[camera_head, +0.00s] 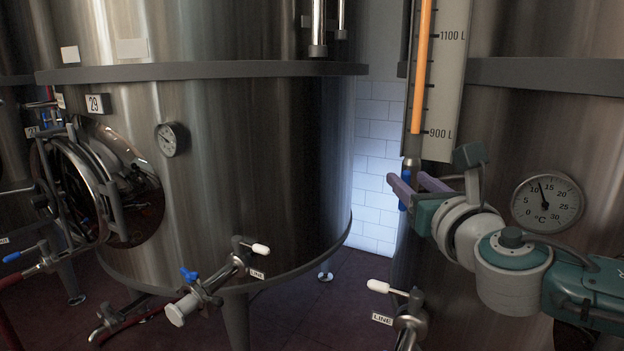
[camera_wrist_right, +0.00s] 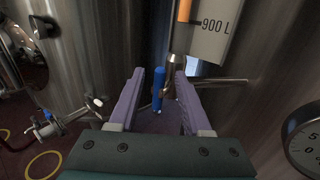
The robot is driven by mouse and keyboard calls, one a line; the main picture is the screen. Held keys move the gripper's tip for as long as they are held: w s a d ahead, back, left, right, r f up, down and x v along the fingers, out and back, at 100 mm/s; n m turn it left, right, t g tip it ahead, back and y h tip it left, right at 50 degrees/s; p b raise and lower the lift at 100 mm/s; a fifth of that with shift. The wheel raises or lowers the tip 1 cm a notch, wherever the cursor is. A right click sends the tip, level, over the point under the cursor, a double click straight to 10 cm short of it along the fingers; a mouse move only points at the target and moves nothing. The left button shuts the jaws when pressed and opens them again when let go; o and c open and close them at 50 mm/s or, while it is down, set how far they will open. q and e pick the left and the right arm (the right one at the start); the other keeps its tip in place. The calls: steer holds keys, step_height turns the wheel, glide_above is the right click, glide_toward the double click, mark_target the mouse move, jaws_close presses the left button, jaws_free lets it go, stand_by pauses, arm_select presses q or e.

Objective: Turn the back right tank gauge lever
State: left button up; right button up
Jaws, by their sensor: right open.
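The tank gauge (camera_head: 437,80) is a tall scale with an orange column, on the right tank in the head view. Its lower end also shows in the wrist view (camera_wrist_right: 212,28). Below it is the blue lever handle (camera_wrist_right: 158,88), hanging upright beside a metal fitting (camera_wrist_right: 172,75). The blue handle also shows in the head view (camera_head: 404,193), partly hidden by my fingers. My right gripper (camera_head: 407,178) is open, its purple fingers on either side of the blue handle in the wrist view (camera_wrist_right: 159,76). I cannot tell whether they touch it. My left gripper is not in view.
A large steel tank (camera_head: 260,150) with a round hatch (camera_head: 120,190) stands left. A thermometer dial (camera_head: 547,202) sits on the right tank, close to my right arm. Valves with white handles (camera_head: 260,249) stick out low. A gap with a tiled wall (camera_head: 375,160) lies between the tanks.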

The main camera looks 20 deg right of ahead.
jaws_close()
stand_by(0.4)
